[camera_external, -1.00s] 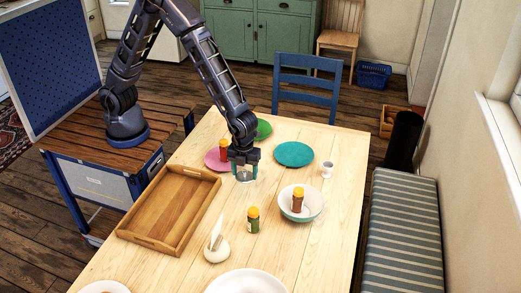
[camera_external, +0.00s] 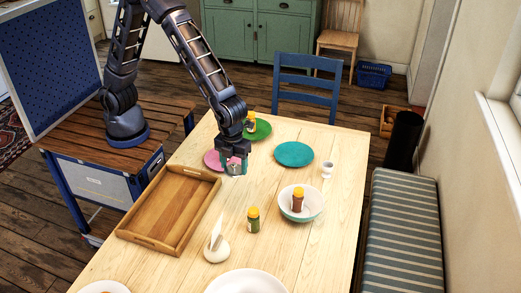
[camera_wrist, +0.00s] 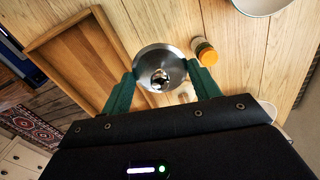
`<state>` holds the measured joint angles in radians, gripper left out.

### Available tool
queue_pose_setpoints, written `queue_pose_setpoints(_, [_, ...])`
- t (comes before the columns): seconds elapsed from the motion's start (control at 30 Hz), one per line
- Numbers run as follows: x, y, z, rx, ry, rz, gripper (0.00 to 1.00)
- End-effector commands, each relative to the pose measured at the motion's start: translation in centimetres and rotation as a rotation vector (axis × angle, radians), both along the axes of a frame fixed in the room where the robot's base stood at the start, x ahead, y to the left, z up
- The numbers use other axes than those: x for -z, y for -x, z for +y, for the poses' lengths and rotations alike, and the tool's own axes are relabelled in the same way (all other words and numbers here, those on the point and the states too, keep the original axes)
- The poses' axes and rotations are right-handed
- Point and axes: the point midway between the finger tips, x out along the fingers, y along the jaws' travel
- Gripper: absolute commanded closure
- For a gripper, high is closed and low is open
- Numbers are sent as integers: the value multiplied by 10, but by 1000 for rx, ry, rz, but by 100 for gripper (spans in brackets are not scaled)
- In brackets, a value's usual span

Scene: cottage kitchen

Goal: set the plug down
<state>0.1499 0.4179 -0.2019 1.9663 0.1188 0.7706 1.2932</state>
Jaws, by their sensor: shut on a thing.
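The plug (camera_wrist: 160,69) is a round silver metal piece with a dark hollow in its middle. In the wrist view it sits between the two green fingertips of my gripper (camera_wrist: 161,76), which is shut on it. In the external view my gripper (camera_external: 233,164) is at the right edge of the pink plate (camera_external: 213,160), and a small grey bit of the plug (camera_external: 234,171) shows below the fingers. I cannot tell whether the plug touches the table (camera_external: 285,225) or hangs just above it.
A wooden tray (camera_external: 168,207) lies to the left. The green plate (camera_external: 262,130) has a yellow-capped bottle (camera_external: 250,124) by it. A teal plate (camera_external: 294,154), an egg cup (camera_external: 327,169), a bowl (camera_external: 313,211) with a bottle, another bottle (camera_external: 253,221) and a napkin holder (camera_external: 217,250) stand around clear wood.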

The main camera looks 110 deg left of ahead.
Motion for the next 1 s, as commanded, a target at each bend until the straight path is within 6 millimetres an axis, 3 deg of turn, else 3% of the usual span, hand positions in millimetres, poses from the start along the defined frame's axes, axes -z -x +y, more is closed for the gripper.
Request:
queue_pose_setpoints(0.03, [0, 4, -25, 43, 1, -1, 62])
queue_pose_setpoints(0.1, [0, 11, -55, 95, 1, -1, 62])
queue_pose_setpoints(0.37, [0, 48, -163, 288, -1, 1, 62])
queue_pose_setpoints(0.6, [-1, 99, -255, 460, 0, 1, 62])
queue_pose_setpoints(0.8, [-2, 141, -312, 575, 0, 0, 62])
queue_pose_setpoints(1.0, [-2, 164, -340, 632, 1, -1, 62])
